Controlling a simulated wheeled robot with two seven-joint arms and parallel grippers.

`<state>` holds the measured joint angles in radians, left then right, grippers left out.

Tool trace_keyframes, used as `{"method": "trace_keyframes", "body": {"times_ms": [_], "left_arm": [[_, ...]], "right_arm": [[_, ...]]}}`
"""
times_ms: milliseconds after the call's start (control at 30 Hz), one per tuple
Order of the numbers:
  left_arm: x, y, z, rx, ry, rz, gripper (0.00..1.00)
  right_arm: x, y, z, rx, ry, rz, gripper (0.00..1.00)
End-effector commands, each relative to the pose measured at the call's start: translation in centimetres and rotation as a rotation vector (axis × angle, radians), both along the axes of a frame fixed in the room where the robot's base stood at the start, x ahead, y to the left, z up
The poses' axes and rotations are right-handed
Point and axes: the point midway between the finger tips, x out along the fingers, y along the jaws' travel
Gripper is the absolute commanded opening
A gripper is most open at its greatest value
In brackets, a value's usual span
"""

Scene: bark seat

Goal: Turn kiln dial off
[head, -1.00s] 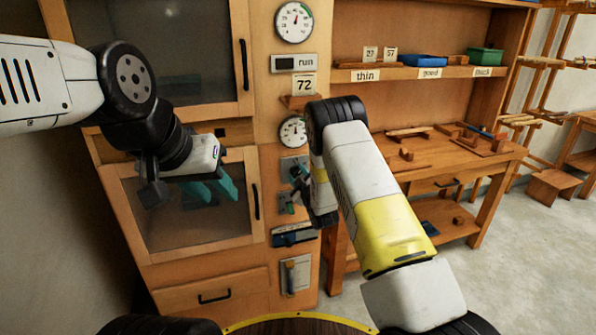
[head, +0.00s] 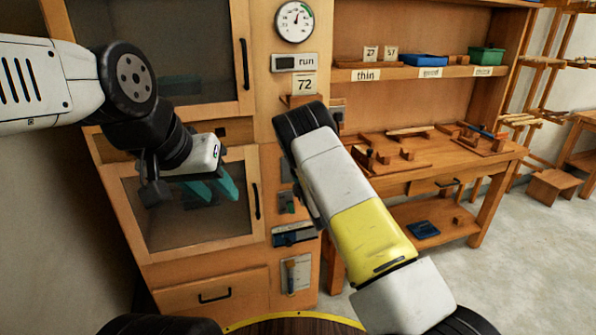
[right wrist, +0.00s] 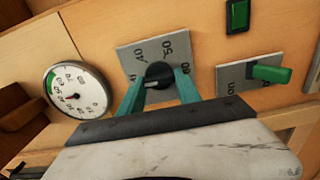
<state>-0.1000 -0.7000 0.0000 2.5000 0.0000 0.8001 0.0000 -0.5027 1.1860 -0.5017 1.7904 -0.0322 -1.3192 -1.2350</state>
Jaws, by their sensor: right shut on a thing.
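The kiln dial (right wrist: 157,71) is a round black knob with a pale pointer mark, on a grey plate (right wrist: 136,52) with numbers around it, 40 and 50 legible. My right gripper (right wrist: 160,80) has its teal fingers on either side of the knob, closed on it. In the head view my right forearm hides the dial and this gripper. My left gripper (head: 220,194) is empty, its teal fingers apart, in front of the lower glass door (head: 155,222) of the cabinet.
A gauge (right wrist: 76,92) and a green-handled switch (right wrist: 270,73) flank the dial; a green button (right wrist: 238,15) sits above the switch. A workbench (head: 440,160) with wooden pieces stands right.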

Motion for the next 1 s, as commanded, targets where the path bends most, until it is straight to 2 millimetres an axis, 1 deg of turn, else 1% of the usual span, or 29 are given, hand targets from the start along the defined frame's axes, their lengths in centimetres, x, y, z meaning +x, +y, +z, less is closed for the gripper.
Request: {"method": "trace_keyframes", "body": {"times_ms": [200,567,600,667,700,1000], "left_arm": [[0.00,0.00,0.00,0.000,0.000,0.000,0.36],[0.00,0.00,0.00,0.000,0.000,0.000,0.36],[0.00,0.00,0.00,0.000,0.000,0.000,0.36],[0.00,0.00,0.00,0.000,0.000,0.000,0.36],[0.00,0.00,0.00,0.000,0.000,0.000,0.36],[0.00,0.00,0.00,0.000,0.000,0.000,0.36]], "right_arm": [[-0.09,0.08,-0.17,-0.031,-0.007,0.002,0.00],[-0.10,0.08,-0.20,-0.035,-0.007,0.002,0.00],[-0.10,0.08,-0.20,-0.035,-0.007,0.002,0.42],[-0.09,0.08,-0.20,-0.035,-0.007,0.002,0.54],[-0.09,0.07,-0.18,-0.035,-0.007,0.002,0.62],[-0.07,0.02,-0.08,-0.033,-0.009,0.000,0.62]]}}
